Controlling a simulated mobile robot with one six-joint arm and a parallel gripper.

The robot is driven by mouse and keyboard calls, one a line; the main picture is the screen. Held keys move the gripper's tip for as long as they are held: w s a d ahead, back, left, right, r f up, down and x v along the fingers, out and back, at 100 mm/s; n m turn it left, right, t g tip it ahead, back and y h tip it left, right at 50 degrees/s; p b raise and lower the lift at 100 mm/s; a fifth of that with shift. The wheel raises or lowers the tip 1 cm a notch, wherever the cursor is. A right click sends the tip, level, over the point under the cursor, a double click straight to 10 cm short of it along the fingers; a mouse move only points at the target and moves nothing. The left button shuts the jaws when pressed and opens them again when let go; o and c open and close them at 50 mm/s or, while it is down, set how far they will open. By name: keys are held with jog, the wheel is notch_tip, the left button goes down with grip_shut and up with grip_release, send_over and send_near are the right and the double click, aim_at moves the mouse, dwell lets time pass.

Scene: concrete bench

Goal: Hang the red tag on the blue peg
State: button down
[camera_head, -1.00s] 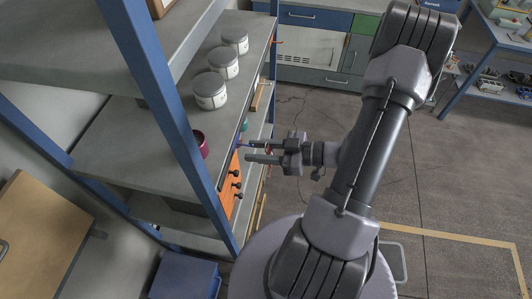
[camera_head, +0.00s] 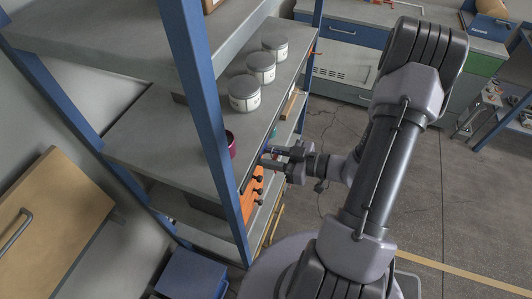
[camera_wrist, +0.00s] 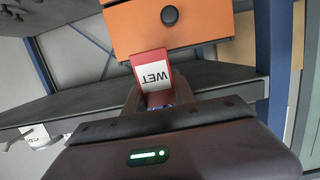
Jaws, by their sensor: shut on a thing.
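My gripper (camera_head: 264,157) is shut on the red tag. It is at the shelf's front edge, just above the orange fronts. In the wrist view the tag (camera_wrist: 153,72) has a red border and a white face reading "WET", upside down, and sticks out past the fingers (camera_wrist: 155,98). A small blue patch (camera_head: 268,147), possibly the blue peg, shows beside the fingertips in the head view. A bluish patch (camera_wrist: 162,97) also shows between the fingers in the wrist view. I cannot tell whether the tag touches the peg.
Orange fronts (camera_head: 250,198) with several dark knobs hang below the shelf edge; one knob (camera_wrist: 169,16) is near the tag. Three lidded white jars (camera_head: 244,94) and a dark red cup (camera_head: 231,144) stand on the shelf. A blue post (camera_head: 205,110) rises at left.

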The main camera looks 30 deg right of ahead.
dwell(0.4)
jog(key=c, duration=0.9)
grip_release()
jog(key=shift+c, duration=0.2)
jog(key=p+v, duration=0.3)
jog(key=v, duration=1.4)
jog(key=shift+s+p, duration=0.25)
jog(key=shift+p, duration=0.1)
